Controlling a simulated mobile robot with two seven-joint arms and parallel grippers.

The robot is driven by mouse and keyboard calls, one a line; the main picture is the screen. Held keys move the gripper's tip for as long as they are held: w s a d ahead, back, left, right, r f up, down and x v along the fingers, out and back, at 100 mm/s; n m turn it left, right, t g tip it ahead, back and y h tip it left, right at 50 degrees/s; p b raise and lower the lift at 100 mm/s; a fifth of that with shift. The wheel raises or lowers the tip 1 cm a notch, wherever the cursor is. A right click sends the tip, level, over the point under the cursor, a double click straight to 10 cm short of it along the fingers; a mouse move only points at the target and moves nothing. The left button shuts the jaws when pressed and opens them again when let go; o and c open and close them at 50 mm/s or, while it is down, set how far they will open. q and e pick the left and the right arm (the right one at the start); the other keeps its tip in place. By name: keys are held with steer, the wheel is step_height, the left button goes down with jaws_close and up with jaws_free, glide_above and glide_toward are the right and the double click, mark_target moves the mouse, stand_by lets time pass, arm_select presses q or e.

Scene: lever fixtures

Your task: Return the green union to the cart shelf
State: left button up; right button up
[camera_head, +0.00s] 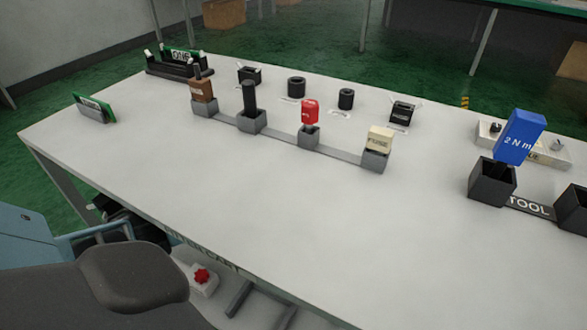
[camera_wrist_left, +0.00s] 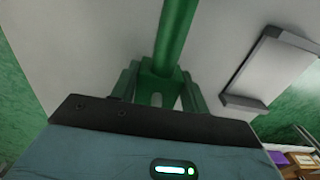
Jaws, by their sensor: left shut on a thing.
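My left gripper (camera_wrist_left: 157,88) is shut on the green union (camera_wrist_left: 176,28), which shows in the left wrist view as a green block with a long bar. The union is not clearly visible in the head view. There, my left arm reaches in from the lower left, with the hand low beside the table's front edge and its fingertips hidden. The cart shelf (camera_head: 225,300) shows only in part below the table edge, under lettering ending in "CART". My right gripper is not in view.
On the shelf is a white block with a red knob (camera_head: 203,276). The white table (camera_head: 230,180) carries a row of grey holders with a red piece (camera_head: 309,112) and a cream "FUSE" piece (camera_head: 379,139). A blue "2 Nm" tool (camera_head: 520,138) stands right. The table's front is clear.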

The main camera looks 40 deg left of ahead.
arm_select(q)
step_height(320, 180, down, 3)
steer(key=shift+r+b, duration=0.15)
steer(key=shift+b, duration=0.4)
steer(key=shift+r, duration=0.15)
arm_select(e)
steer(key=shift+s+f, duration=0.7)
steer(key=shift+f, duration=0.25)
arm_select(q)
steer(key=o, duration=1)
steer(key=shift+f, duration=0.2)
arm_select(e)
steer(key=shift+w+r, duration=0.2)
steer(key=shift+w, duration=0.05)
arm_select(q)
steer(key=shift+r, duration=0.15)
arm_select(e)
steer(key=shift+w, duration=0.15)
arm_select(q)
step_height(320, 180, up, 6)
steer(key=p, duration=0.3)
steer(key=shift+r, duration=0.15)
steer(key=shift+r+p, duration=0.3)
steer(key=shift+r, duration=0.25)
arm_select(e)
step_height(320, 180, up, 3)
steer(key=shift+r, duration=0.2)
